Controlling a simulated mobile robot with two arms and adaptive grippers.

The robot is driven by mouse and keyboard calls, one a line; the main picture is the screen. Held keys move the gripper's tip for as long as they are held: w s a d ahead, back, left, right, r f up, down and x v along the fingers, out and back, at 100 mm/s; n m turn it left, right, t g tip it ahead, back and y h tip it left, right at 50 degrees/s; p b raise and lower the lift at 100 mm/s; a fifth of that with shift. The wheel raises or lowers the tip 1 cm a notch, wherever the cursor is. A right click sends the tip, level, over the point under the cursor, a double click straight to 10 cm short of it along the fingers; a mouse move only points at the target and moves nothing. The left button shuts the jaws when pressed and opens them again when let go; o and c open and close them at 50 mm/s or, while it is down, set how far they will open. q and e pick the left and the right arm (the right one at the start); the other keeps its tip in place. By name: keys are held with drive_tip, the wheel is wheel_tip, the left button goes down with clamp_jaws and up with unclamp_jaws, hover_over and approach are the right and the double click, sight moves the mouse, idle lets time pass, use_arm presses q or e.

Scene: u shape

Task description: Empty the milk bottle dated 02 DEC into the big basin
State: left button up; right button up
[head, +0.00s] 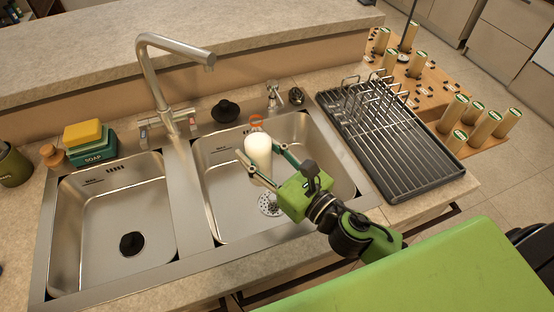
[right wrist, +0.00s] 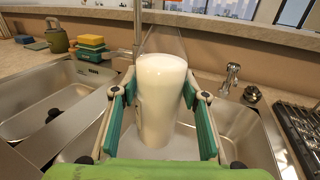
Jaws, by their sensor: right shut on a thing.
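A milk bottle (head: 258,148) with white milk and an orange top is held over the right-hand sink basin (head: 215,200). It looks about upright. My right gripper (head: 263,160) is shut on it, one finger on each side. In the right wrist view the bottle (right wrist: 160,100) stands between the green finger pads, with a clear empty part above the milk. No date can be read on it. The right-hand basin looks wider than the left-hand basin (head: 95,225). My left gripper is not in view.
A tall faucet (head: 160,75) stands behind the basins. A black drying rack (head: 400,150) is on the right. Sponges and a soap box (head: 92,150) sit at the back left. Several cylindrical containers (head: 480,125) stand on a wooden surface at far right.

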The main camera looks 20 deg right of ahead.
drive_tip(key=s+a+f+n+g+y+b, duration=0.1)
drive_tip(key=a+f+n+g+y, duration=0.3)
drive_tip(key=f+n+g+y, duration=0.1)
drive_tip(key=shift+a+f+y, duration=0.15)
drive_tip(key=shift+f+y, duration=0.5)
drive_tip(key=shift+y, duration=0.25)
drive_tip(key=shift+s+r, duration=0.1)
drive_tip(key=shift+s, duration=0.05)
wheel_tip(320, 180, up, 2)
drive_tip(key=m+p, duration=0.2)
drive_tip(key=m, duration=0.2)
drive_tip(key=m+t+p, duration=0.1)
drive_tip(key=m+p, duration=0.1)
drive_tip(key=m, duration=0.3)
drive_tip(key=shift+s+r+t, duration=0.1)
drive_tip(key=shift+r+t, duration=0.05)
drive_tip(key=shift+t, duration=0.15)
drive_tip(key=shift+m, duration=0.4)
drive_tip(key=shift+s+a+m+p, duration=0.3)
drive_tip(key=shift+m+p, duration=0.1)
drive_tip(key=shift+m, duration=0.3)
drive_tip(key=shift+w+m+t, duration=0.1)
drive_tip(key=shift+m+t, duration=0.2)
